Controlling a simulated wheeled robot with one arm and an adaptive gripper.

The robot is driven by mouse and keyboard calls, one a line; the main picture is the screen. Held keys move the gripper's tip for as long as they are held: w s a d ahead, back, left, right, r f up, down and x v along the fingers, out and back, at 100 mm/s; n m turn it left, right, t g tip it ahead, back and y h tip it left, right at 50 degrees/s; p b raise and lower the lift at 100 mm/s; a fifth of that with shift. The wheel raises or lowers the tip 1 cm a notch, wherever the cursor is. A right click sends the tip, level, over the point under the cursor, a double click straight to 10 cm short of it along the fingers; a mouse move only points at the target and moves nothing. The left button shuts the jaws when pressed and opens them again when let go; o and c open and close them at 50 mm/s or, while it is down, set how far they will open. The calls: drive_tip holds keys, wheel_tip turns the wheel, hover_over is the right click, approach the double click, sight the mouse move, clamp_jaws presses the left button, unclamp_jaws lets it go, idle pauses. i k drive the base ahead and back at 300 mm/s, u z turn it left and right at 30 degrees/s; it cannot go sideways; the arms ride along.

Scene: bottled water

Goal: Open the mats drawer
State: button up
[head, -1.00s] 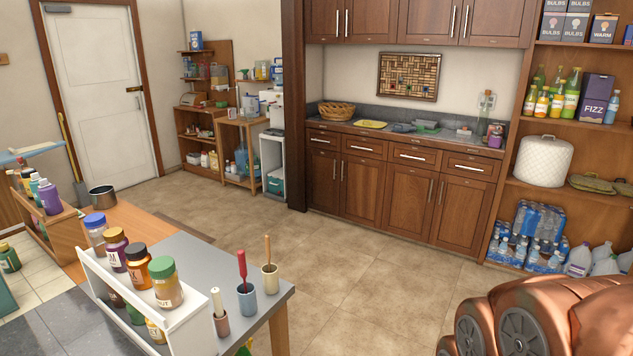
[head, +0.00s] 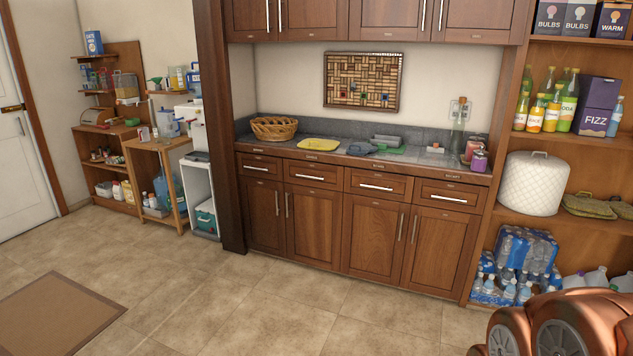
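A row of several wooden drawers runs under the dark countertop of the brown base cabinet. From left to right, they are a first drawer (head: 259,160), a second drawer (head: 314,170), a third drawer (head: 378,179) and a fourth drawer (head: 447,189). Each looks shut and has a horizontal metal bar handle. Small label plates show along the edge above them, but the writing is too small to read, so I cannot tell which is the mats drawer. My gripper is not in view; only a copper-coloured part of me shows at the bottom right.
Tiled floor in front of the cabinet is clear. A brown mat (head: 57,315) lies at lower left. A wicker basket (head: 274,128) and a yellow item (head: 320,144) sit on the countertop (head: 345,155). Open shelves with bottles and a white quilted cover (head: 533,184) stand at right.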

sight(253, 165)
drive_tip(key=u, duration=0.05)
drive_tip(key=i, duration=1.85)
drive_tip(key=u, duration=0.95)
drive_tip(key=i, duration=1.9)
drive_tip(key=u, duration=1.1)
drive_tip(key=i, duration=0.45)
drive_tip(key=u, duration=0.15)
